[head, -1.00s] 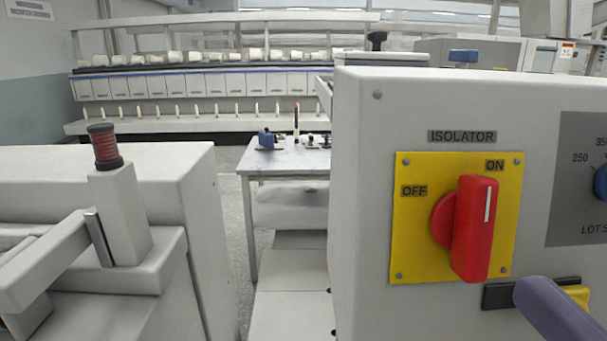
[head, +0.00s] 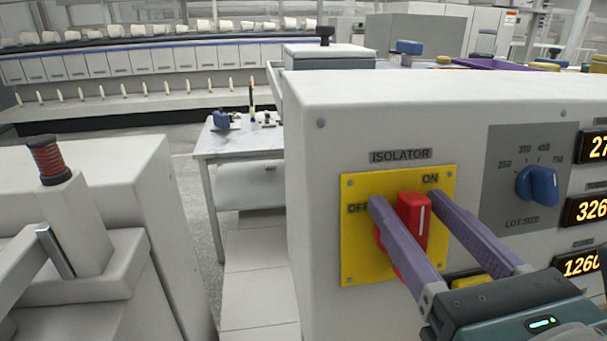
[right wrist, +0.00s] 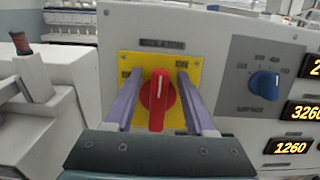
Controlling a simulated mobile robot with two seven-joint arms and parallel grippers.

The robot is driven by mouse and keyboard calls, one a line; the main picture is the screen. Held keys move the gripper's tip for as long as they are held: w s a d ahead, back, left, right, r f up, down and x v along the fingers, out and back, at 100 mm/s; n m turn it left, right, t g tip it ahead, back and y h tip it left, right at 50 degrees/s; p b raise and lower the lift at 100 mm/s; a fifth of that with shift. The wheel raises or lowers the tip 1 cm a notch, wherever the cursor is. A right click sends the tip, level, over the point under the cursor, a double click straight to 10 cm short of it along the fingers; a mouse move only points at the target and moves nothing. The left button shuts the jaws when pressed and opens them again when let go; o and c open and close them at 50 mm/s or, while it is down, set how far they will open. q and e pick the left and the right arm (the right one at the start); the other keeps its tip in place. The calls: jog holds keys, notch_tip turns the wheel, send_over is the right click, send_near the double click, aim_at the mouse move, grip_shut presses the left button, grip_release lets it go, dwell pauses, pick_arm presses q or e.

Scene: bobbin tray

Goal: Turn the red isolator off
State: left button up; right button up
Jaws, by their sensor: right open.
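The red isolator (head: 412,222) is a rotary handle on a yellow plate (head: 350,262) marked OFF at left and ON at upper right. Its white line stands near vertical, on the ON side, in the head view. It also shows in the right wrist view (right wrist: 157,100). My right gripper (head: 405,198) is open, its two purple fingers on either side of the handle. In the right wrist view a gap shows between the handle and each finger. The left finger hides part of the handle's round base in the head view. My left gripper is not in view.
A blue lot size knob (head: 538,185) and lit orange displays (head: 586,210) are right of the isolator on the same panel. A grey machine with a red bobbin (head: 48,160) stands at left. A small table (head: 240,140) stands behind, with floor between.

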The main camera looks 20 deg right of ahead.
jog(key=shift+c, duration=0.3)
grip_shut()
